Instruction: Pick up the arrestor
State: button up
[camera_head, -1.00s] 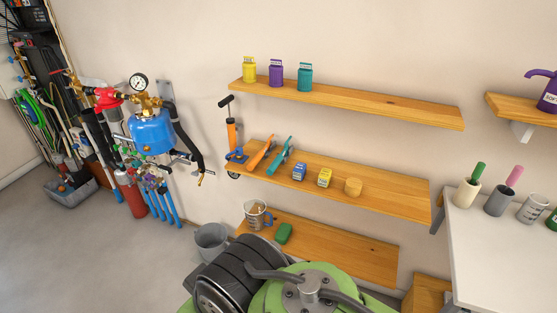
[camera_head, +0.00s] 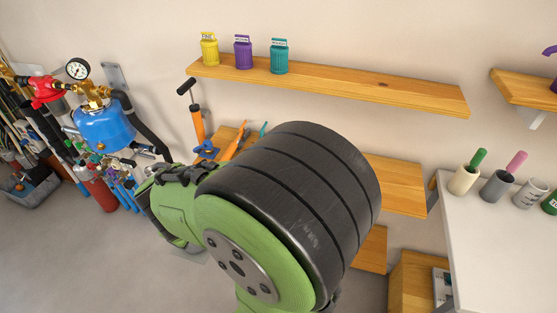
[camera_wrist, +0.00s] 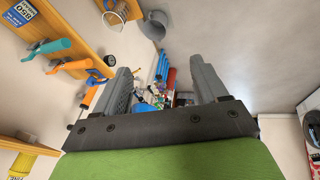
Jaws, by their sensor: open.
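The manifold with its blue tank (camera_head: 104,127), round gauge (camera_head: 78,69), brass fittings and red part (camera_head: 47,92) stands by the wall at the left of the head view. I cannot tell which piece is the arrestor. My gripper (camera_wrist: 163,85) shows in the wrist view, open, with nothing between its fingers. Beyond them, small and partly hidden by the gripper, is the manifold with its blue pipes (camera_wrist: 161,68). In the head view my own arm hides the gripper.
The upper shelf (camera_head: 330,87) holds yellow, purple and teal canisters. My arm covers most of the lower shelves. An orange pump (camera_head: 198,124) stands left of them. A white table (camera_head: 500,240) with cups is at right. A grey bucket (camera_wrist: 151,27) shows in the wrist view.

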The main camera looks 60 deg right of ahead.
jog(key=d+f+n+h, duration=0.3)
jog(key=d+f+n, duration=0.2)
jog(key=d, duration=0.8)
jog(key=s+d+f+n+g+h, duration=0.1)
jog(key=d+f+n+h, duration=0.3)
jog(key=d+n, duration=0.3)
jog(key=s+d+f+n+h, duration=0.1)
jog(key=d+f+n+h, duration=0.2)
jog(key=d, duration=1.5)
jog(key=shift+s+d+f+n+g+p, duration=0.1)
jog(key=shift+d+f+n+g+p, duration=0.1)
jog(key=shift+f+n, duration=0.8)
jog(key=shift+s+d+f+n+g+p, duration=0.1)
jog(key=shift+d+f+n+p, duration=0.1)
jog(key=shift+f+n, duration=0.75)
jog(key=shift+a+r+h, duration=0.15)
jog(key=shift+r+h, duration=0.1)
jog(key=shift+h, duration=0.05)
jog(key=shift+c, duration=0.7)
jog(key=c, duration=0.8)
notch_tip(320, 180, up, 18)
jog(key=p, duration=0.5)
jog(key=shift+c, duration=0.2)
